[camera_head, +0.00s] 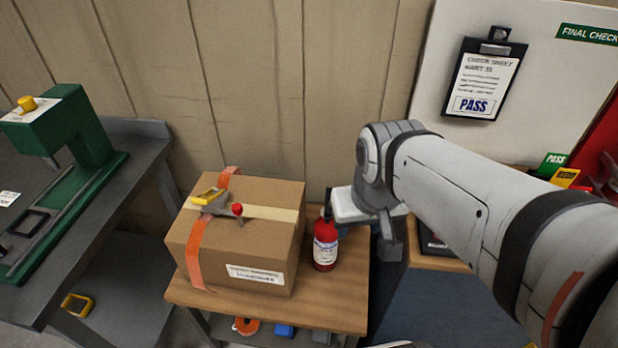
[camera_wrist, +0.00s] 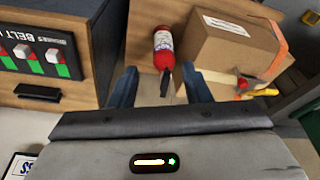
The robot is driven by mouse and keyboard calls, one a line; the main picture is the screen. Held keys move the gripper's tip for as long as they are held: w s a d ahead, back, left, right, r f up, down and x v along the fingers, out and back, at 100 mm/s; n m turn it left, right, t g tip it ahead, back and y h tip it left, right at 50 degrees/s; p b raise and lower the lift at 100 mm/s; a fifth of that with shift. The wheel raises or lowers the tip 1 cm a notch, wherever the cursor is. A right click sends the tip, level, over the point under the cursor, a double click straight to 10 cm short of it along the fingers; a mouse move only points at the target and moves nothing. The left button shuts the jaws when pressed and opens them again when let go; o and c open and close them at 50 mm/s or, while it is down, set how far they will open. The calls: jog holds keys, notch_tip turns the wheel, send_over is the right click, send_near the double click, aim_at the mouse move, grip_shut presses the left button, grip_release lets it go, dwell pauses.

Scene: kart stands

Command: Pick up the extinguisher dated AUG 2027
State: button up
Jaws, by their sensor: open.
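A red extinguisher (camera_head: 326,247) with a white label and a dark top stands on a small wooden table (camera_head: 345,308), just right of a cardboard box. Its label is too small to read, so I cannot tell its date. The extinguisher also shows in the wrist view (camera_wrist: 163,50), beyond and between my fingers, its dark top toward me. My gripper (camera_wrist: 160,88) is open and empty.
The cardboard box (camera_head: 248,235) with an orange strap and a yellow-and-red tool on top stands close on the left. A cabinet with switches (camera_wrist: 40,52) lies to the other side. A green press (camera_head: 75,150) stands on a grey bench. A wooden wall (camera_head: 270,90) is behind.

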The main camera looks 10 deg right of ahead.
jog(key=shift+o, duration=0.7)
jog(key=shift+w, duration=0.4)
jog(key=shift+o, duration=0.3)
jog(key=w+f+m+g+p, duration=0.1)
jog(key=w+f, duration=0.3)
jog(key=w, duration=0.8)
jog(key=shift+w+f+m+g, duration=0.15)
jog(key=shift+f+m+g, duration=0.05)
jog(key=shift+m+g, duration=0.2)
jog(key=m+g, duration=0.1)
send_over(328, 208)
notch_tip(328, 208, down, 8)
jog(key=shift+f+p, duration=0.2)
jog(key=shift+p, duration=0.1)
notch_tip(328, 208, down, 8)
jog(key=shift+r+p, duration=0.2)
jog(key=shift+p, duration=0.55)
grip_shut()
jog(key=shift+r, duration=0.1)
